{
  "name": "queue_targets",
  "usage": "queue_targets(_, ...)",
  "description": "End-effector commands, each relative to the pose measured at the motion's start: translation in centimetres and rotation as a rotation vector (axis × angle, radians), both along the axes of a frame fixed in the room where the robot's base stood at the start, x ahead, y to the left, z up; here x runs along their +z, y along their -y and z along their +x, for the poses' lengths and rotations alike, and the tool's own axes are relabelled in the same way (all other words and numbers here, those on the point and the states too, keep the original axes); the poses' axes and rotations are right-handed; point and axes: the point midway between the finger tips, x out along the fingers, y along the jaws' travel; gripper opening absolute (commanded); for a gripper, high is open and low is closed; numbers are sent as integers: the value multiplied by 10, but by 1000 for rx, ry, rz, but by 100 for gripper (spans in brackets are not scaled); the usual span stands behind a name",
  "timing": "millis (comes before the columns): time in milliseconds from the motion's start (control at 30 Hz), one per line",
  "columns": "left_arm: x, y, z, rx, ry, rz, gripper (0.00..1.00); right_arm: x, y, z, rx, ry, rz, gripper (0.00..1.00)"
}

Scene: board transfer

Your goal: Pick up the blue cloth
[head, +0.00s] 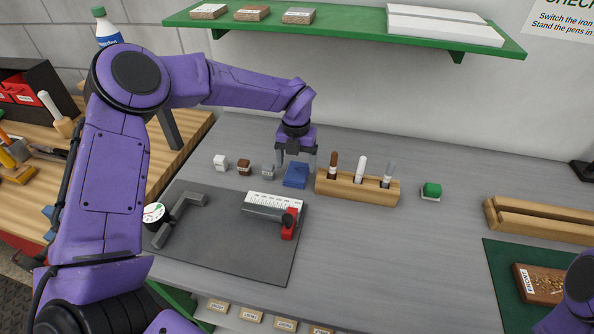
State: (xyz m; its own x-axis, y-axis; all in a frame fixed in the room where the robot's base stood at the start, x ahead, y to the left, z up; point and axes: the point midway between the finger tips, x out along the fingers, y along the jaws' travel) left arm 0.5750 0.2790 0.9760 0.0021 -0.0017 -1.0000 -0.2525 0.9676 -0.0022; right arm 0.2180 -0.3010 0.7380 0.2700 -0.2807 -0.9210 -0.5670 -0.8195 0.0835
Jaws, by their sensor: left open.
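The blue cloth (296,176) lies folded on the grey table, left of the wooden pen holder. My left gripper (295,163) points down just above the cloth, with its fingers apart on either side of it. Whether the fingertips touch the cloth I cannot tell. Part of my right arm shows at the lower right corner, but its gripper is out of the picture.
The pen holder (357,187) with three pens stands close on the right. Small white (220,162), brown (244,167) and grey (268,171) blocks stand on the left. A dark mat (210,255) with a red-ended tool lies in front. A green shelf (350,31) hangs above.

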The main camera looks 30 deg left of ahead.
Motion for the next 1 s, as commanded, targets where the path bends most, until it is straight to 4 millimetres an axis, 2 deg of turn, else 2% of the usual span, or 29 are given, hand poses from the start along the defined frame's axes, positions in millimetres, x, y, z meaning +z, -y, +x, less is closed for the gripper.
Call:
queue_targets(33,-4,0,-3,-2,-7,1,83,12,0,0,0,0,0,43)
queue_targets(100,-17,-1,-5,-3,-7,2,83,21,0,0,0,1,-1,43)
queue_targets(233,-38,-1,-4,-1,-4,2,83,23,0,0,0,1,-1,43)
queue_targets(467,-43,-1,-4,-1,-1,1,83,22,0,0,0,1,-1,43)
queue_targets(500,-43,-1,-4,-1,-1,1,76,22,0,0,0,1,-1,43)
queue_targets(567,-43,-1,-4,-1,-1,2,57,22,0,0,0,1,-1,43)
queue_targets(600,-43,-1,-4,-1,-1,2,44,22,0,0,0,1,-1,43)
queue_targets(633,-43,-1,-4,-1,-1,2,40,22,0,0,0,1,-1,43)
queue_targets(1000,-38,-1,-3,-2,1,1,40,20,0,0,0,1,-1,43)
